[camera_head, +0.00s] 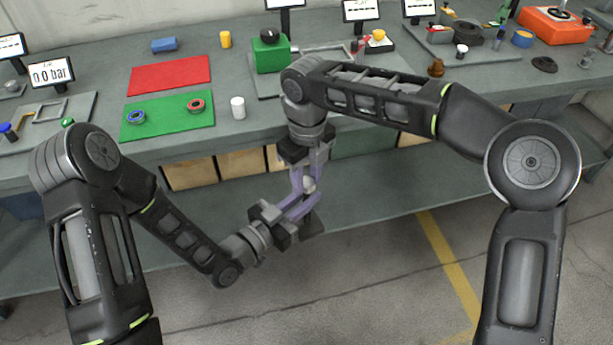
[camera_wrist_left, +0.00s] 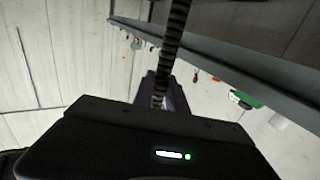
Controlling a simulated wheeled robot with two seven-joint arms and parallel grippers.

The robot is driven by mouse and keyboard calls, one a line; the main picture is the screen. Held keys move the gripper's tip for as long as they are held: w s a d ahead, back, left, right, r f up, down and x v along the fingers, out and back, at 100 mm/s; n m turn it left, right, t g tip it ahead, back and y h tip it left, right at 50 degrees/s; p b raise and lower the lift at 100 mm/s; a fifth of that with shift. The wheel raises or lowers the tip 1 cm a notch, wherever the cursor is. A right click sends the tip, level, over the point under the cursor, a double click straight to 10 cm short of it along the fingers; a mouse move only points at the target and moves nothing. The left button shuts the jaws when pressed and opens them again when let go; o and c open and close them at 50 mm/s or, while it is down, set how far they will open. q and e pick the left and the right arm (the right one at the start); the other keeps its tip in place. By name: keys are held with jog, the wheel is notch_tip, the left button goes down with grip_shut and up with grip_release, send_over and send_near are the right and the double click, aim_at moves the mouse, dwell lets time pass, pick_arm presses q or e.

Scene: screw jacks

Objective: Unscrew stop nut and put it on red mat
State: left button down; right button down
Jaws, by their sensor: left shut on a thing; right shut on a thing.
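My two grippers meet in the air in front of the bench in the head view. My left gripper (camera_head: 296,209) comes from the lower left and is shut on a screw jack, whose dark part (camera_head: 313,226) shows beyond the fingers. A dark ridged spindle (camera_wrist_left: 176,45) rises in the left wrist view. My right gripper (camera_head: 305,180) points down from above, shut on a small light grey piece (camera_head: 309,185), which seems to be the stop nut; the fingers hide most of it. The red mat (camera_head: 170,75) lies bare on the bench at left.
A green mat (camera_head: 160,126) with a blue ring (camera_head: 136,117) and a red ring (camera_head: 196,105) lies before the red mat. A white cylinder (camera_head: 238,107) and a green box (camera_head: 270,55) stand to its right. The bench's front edge is behind my grippers.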

jog(key=shift+w+n, duration=0.15)
jog(key=shift+n, duration=0.25)
jog(key=c, duration=0.9)
grip_release()
jog(key=shift+c, duration=0.2)
jog(key=shift+c, duration=0.5)
